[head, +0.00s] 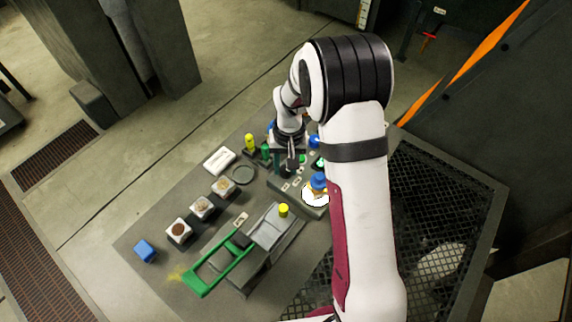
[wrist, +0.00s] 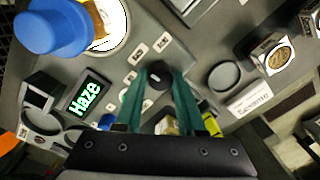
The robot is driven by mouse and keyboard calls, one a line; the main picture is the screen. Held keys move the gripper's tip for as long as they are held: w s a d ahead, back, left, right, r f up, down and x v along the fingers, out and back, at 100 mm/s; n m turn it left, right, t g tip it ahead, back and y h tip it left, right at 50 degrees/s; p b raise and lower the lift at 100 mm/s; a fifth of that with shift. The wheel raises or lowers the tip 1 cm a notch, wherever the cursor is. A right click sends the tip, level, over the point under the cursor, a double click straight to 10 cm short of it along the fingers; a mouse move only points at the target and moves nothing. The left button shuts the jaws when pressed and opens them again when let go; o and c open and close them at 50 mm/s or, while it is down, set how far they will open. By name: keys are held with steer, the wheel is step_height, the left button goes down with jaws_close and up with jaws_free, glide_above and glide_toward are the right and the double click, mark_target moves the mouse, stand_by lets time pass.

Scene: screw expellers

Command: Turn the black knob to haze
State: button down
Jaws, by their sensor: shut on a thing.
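The black knob (wrist: 157,75) sits on a grey panel (wrist: 190,50) in the wrist view, with a small light mark on its top. The teal fingers of my gripper (wrist: 158,82) are on either side of the knob and shut on it. Small white labels (wrist: 137,54) lie in an arc beside the knob; their print is too small to read. In the head view my gripper (head: 289,163) points down at the panel (head: 313,209), and the knob cannot be made out there.
A blue-capped bottle (wrist: 52,28) with a yellow body stands on a lit white disc at the wrist view's upper left. The head view shows several sample dishes (head: 179,231), a green-framed ramp (head: 222,262), a yellow-topped piece (head: 283,210) and a blue block (head: 145,251) on the table.

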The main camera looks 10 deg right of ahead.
steer(key=shift+m, duration=0.3)
stand_by(0.4)
steer(key=c, duration=0.5)
jaws_free()
steer(key=shift+r, duration=0.1)
steer(key=r, duration=1.5)
steer(key=shift+d+r, duration=0.35)
steer(key=shift+s, duration=0.1)
